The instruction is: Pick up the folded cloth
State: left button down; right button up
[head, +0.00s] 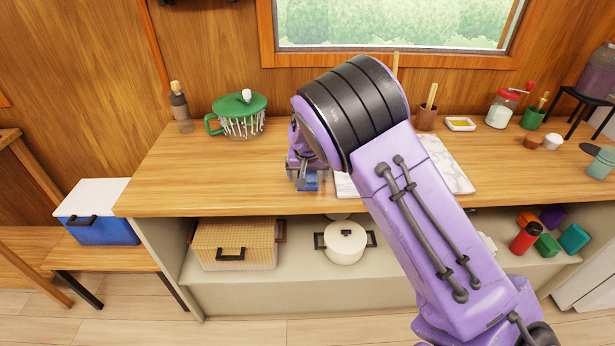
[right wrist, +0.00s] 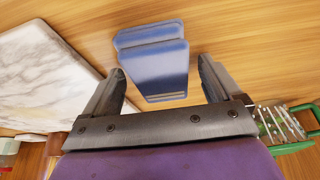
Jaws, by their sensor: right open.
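The folded cloth (right wrist: 152,62) is a blue, layered rectangle lying on the wooden counter. In the right wrist view it shows between and beyond the two fingers. In the head view only a small blue part of it (head: 309,184) shows below my right gripper (head: 303,177); the rest is hidden by the gripper. My right gripper, also in the right wrist view (right wrist: 160,70), is open with a finger on either side of the cloth, and I see no contact. I cannot tell how far above the counter the fingertips are. My left gripper is not in view.
A marble board (head: 447,165) lies close to the right of the cloth, partly behind my arm. A green-lidded colander (head: 240,117) and a bottle (head: 180,108) stand to the left at the back. The counter (head: 190,185) is clear at front left.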

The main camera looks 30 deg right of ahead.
jog(key=c, duration=1.1)
jog(key=shift+o, duration=0.2)
jog(key=shift+f, duration=0.1)
jog(key=shift+r, duration=0.3)
notch_tip(320, 180, up, 3)
jog(key=shift+b, duration=0.5)
jog(key=s+r, duration=0.2)
jog(key=s+d+r, duration=0.1)
jog(key=r, duration=0.1)
jog(key=shift+s+r, duration=0.3)
jog(key=shift+s, duration=0.1)
jog(key=s+d+r, duration=0.2)
jog(key=s+r, duration=0.3)
jog(key=s, duration=0.5)
jog(key=shift+d, duration=0.15)
